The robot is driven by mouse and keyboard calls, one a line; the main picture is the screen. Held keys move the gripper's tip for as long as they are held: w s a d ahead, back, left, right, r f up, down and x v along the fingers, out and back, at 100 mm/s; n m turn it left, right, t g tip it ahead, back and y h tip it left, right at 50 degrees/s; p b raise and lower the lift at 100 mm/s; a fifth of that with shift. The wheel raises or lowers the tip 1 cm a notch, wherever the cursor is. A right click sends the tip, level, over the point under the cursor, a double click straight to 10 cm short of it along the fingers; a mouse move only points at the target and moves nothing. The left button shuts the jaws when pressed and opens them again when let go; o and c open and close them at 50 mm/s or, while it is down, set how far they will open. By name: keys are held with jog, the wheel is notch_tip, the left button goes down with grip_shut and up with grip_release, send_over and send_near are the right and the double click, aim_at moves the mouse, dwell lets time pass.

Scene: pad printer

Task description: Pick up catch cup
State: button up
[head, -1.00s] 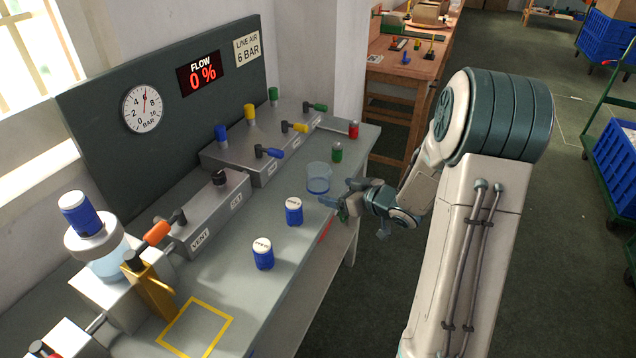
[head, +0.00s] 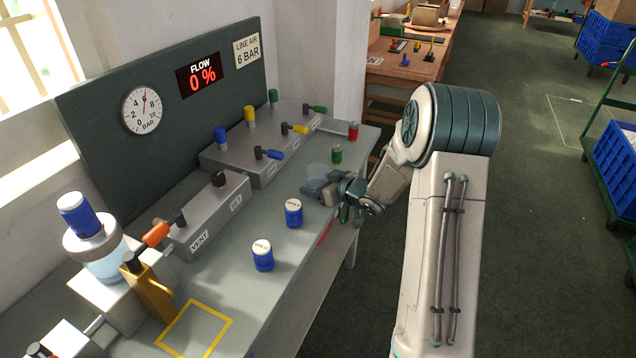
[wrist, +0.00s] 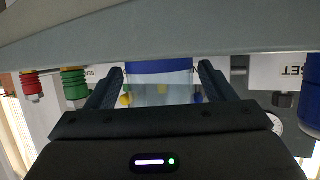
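The catch cup is a clear, pale blue cup (head: 316,169) near the right edge of the grey bench; my gripper partly hides it in the head view. In the wrist view, which looks upside down, the cup (wrist: 160,92) stands between my two fingers, with a solid blue band across it. My gripper (head: 312,188) is low over the bench, with its fingers (wrist: 158,88) open on either side of the cup. Narrow gaps seem to show between the fingers and the cup. I cannot tell if either finger touches it.
Two blue canisters (head: 294,213) (head: 262,255) stand on the bench nearer the camera. A green canister (head: 336,154) and a red one (head: 353,131) stand beyond the cup. The grey valve block (head: 240,150) with coloured levers lies to the left. A yellow square outline (head: 228,325) is empty.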

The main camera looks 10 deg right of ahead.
jog(key=c, duration=0.8)
jog(key=shift+r, duration=0.15)
